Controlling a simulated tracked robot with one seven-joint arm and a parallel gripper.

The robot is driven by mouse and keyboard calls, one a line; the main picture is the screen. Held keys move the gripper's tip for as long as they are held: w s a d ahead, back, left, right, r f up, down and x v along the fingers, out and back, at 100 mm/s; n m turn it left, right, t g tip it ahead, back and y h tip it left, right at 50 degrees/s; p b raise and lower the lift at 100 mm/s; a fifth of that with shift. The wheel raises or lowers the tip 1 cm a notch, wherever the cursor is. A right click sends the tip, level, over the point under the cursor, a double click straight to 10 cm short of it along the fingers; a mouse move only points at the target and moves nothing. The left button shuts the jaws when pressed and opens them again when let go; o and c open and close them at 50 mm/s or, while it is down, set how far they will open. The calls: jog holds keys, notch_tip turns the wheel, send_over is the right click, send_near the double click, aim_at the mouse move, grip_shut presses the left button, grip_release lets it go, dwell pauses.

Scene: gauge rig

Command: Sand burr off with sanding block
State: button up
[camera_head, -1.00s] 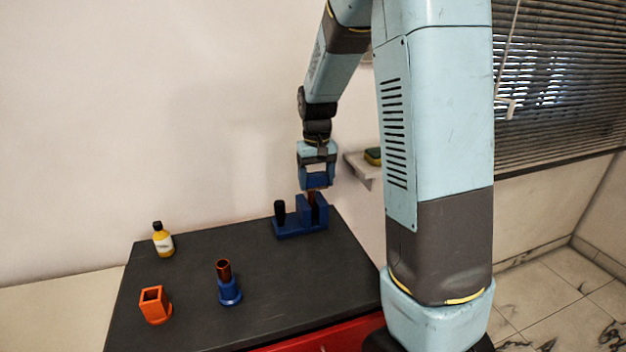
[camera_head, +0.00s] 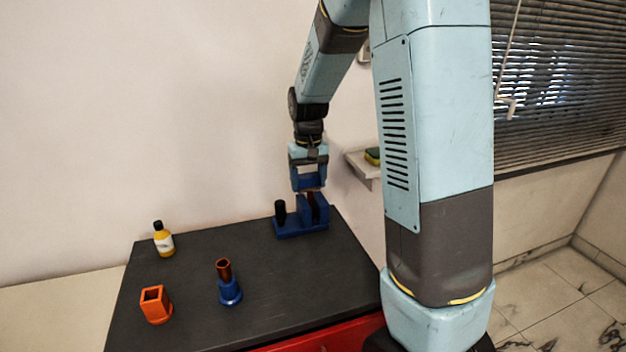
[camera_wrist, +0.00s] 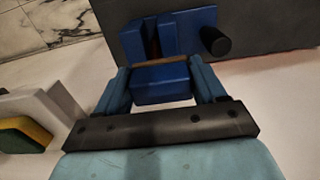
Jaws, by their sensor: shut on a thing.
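My gripper (camera_head: 309,179) is shut on a blue sanding block (camera_wrist: 161,86) with a brown strip along its far edge. In the wrist view the block sits between the two fingers. A blue vise-like fixture (camera_head: 288,230) stands at the back of the dark bench, with a black knob (camera_head: 280,209) at its left. A brown upright piece (camera_head: 315,207) sits in its slot; it also shows in the wrist view (camera_wrist: 152,38). The block is just above this piece; I cannot tell whether they touch. The burr itself is too small to make out.
On the dark bench (camera_head: 270,290) stand a yellow bottle (camera_head: 164,240), an orange square holder (camera_head: 154,304) and a blue holder (camera_head: 230,292) with a brown tube. A wall shelf (camera_head: 362,168) carries a yellow-green sponge (camera_head: 373,156). The bench middle is clear.

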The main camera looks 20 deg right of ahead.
jog(key=shift+a, duration=0.45)
jog(key=shift+d, duration=0.2)
jog(key=shift+d, duration=1.5)
jog(key=shift+a, duration=0.1)
jog(key=shift+a+f, duration=0.1)
jog(key=shift+a, duration=1.45)
jog(key=shift+d, duration=0.1)
jog(key=shift+d, duration=0.75)
